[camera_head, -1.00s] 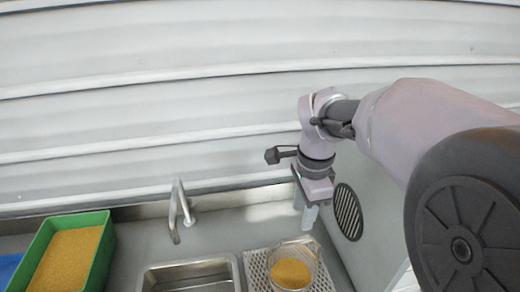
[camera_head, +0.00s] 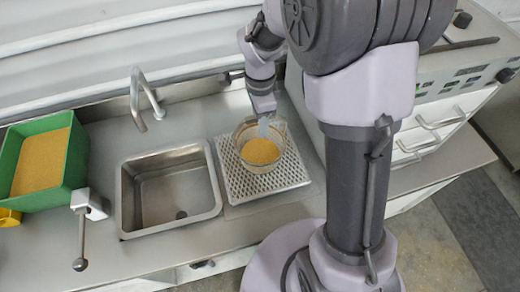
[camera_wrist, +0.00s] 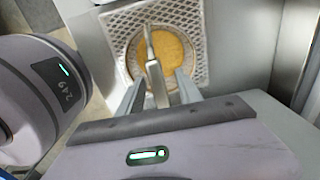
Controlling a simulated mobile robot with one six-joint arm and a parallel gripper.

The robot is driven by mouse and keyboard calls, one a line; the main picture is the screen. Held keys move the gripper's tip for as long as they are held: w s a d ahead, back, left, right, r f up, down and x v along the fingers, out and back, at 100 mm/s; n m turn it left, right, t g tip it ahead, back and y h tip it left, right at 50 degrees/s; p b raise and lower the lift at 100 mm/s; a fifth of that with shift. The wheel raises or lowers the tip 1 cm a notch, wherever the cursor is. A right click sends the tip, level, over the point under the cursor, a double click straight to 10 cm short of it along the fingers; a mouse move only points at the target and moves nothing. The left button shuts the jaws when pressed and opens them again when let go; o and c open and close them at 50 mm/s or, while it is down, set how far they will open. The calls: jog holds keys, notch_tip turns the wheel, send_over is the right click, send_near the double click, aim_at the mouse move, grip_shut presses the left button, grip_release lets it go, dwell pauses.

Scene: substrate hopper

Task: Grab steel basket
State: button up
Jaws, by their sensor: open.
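The steel basket (camera_head: 246,132) is round and holds orange-yellow grain. It stands on a perforated metal tray (camera_head: 290,178) right of the sink. In the wrist view, the basket (camera_wrist: 133,62) is ahead of my fingers, and its narrow metal handle (camera_wrist: 153,70) points back toward me. My gripper (camera_head: 264,126) is at the basket's far rim in the head view. In the wrist view, my gripper (camera_wrist: 158,90) is open, with one finger on each side of the handle. I cannot tell whether either finger touches it.
An empty sink basin (camera_head: 172,188) with a tap (camera_head: 142,98) lies left of the tray. A green bin (camera_head: 78,150) of yellow grain stands at far left, with a lever-like fitting (camera_head: 84,225) near it. A white cabinet (camera_head: 430,130) stands at right.

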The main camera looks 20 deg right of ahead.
jog(key=shift+f, duration=0.65)
jog(key=shift+r, duration=0.1)
grip_shut()
dwell(0.8)
